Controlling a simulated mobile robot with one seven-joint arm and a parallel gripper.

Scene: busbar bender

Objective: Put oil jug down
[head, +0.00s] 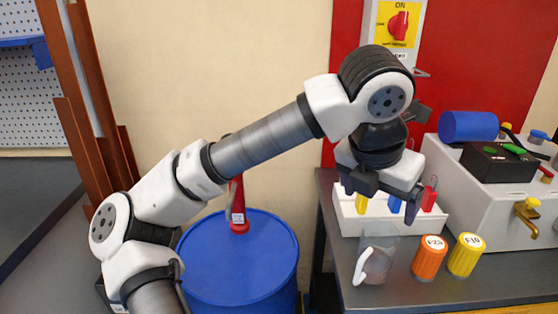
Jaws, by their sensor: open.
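A clear jug with a white handle (377,261), which looks like the oil jug, stands upright on the grey bench (500,287) near its left end. My gripper (388,190) is open, above and slightly behind the jug in the picture. Its fingers are apart and nothing shows between them. The gripper hides part of the white rack behind it. The jug looks apart from the fingers.
An orange container (429,258) and a yellow container (466,255) stand right of the jug. A white rack (352,222) with coloured tools is behind it. A grey machine (505,215) is at right. A blue drum (240,262) with a red object (238,207) on top stands left.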

